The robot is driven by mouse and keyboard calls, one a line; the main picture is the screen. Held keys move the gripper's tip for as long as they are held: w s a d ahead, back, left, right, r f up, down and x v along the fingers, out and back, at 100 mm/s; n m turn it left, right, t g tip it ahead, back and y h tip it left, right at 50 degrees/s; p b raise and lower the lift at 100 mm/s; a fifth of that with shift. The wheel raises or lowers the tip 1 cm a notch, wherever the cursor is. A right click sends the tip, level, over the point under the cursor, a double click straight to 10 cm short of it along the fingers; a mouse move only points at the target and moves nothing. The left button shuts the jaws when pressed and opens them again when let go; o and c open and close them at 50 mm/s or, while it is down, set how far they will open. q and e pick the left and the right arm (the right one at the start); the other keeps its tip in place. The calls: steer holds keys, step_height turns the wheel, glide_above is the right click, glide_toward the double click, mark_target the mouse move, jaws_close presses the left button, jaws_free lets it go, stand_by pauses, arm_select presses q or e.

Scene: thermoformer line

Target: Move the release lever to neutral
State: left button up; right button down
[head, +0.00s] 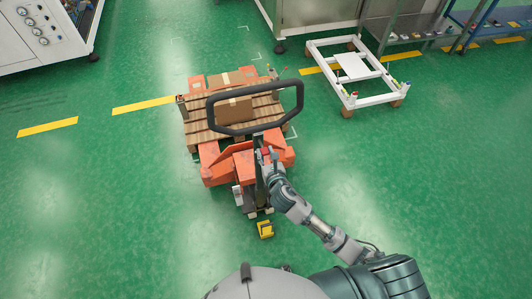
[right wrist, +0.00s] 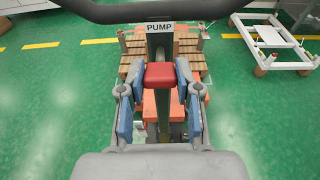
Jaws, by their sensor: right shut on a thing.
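The release lever (right wrist: 160,76) has a red tip and sits on the dark tiller of an orange pallet jack (head: 215,170). A white label (right wrist: 160,27) reading PUMP is on the tiller just beyond the red tip. My right gripper (head: 266,158) is at the tiller below the black loop handle (head: 210,110). In the right wrist view its blue-padded fingers (right wrist: 160,105) stand on either side of the lever, shut on it. The contact itself is partly hidden. My left gripper is not in view.
The jack carries a wooden pallet (head: 197,132) with cardboard boxes (head: 234,110). Machine cabinets (head: 45,35) and shelving line the back.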

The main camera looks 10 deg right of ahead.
steer(key=shift+s+f, duration=0.2)
steer(key=shift+f, duration=0.35)
steer(key=shift+s+f, duration=0.15)
steer(key=shift+f, duration=0.35)
steer(key=shift+f+b, duration=0.45)
steer(key=c, duration=1.2)
jaws_free()
steer(key=shift+f, duration=0.15)
steer(key=o, duration=0.5)
steer(key=shift+r, duration=0.2)
